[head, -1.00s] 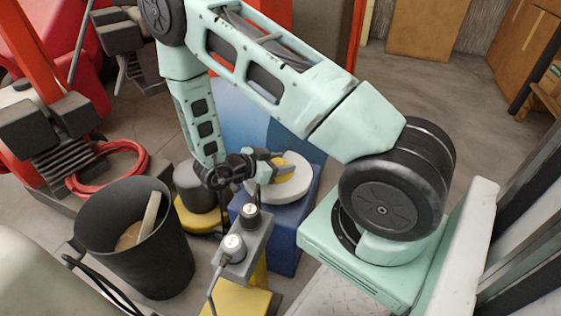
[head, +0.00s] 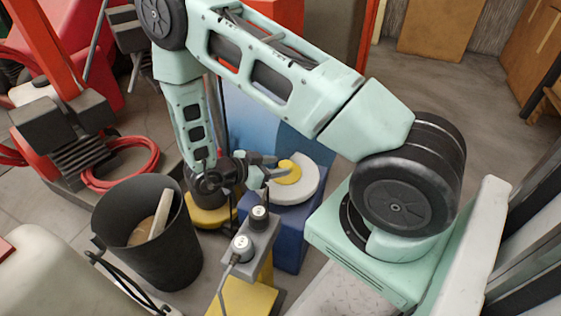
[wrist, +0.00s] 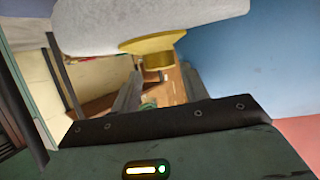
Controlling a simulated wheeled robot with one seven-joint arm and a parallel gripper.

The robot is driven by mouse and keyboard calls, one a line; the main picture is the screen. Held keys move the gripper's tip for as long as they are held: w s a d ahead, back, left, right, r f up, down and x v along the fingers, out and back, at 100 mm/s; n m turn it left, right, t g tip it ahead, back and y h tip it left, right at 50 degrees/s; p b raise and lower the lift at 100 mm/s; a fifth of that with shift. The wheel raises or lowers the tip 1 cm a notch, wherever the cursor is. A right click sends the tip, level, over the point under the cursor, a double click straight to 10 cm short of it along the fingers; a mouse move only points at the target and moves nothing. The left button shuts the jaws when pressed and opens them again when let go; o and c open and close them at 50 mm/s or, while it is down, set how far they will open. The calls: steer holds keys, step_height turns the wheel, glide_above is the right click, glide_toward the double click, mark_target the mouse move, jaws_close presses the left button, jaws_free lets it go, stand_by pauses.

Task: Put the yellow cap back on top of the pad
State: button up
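The yellow cap (head: 288,173) rests on the white round pad (head: 302,189), on the pad's left part as seen in the head view. The pad sits on a blue stand (head: 286,228). My gripper (head: 273,167) is just left of the cap, with its fingers apart and nothing held between them. In the wrist view the cap (wrist: 153,47) lies against the pad (wrist: 150,22), beyond the open fingers (wrist: 161,88). Part of the pad's left edge is hidden by the gripper in the head view.
A black bin (head: 150,235) stands at the left. A blue panel (head: 255,120) rises behind the stand. A red hose (head: 125,165) lies at the far left.

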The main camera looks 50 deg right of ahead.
steer(key=shift+p+v, duration=1.35)
steer(key=shift+v, duration=1.55)
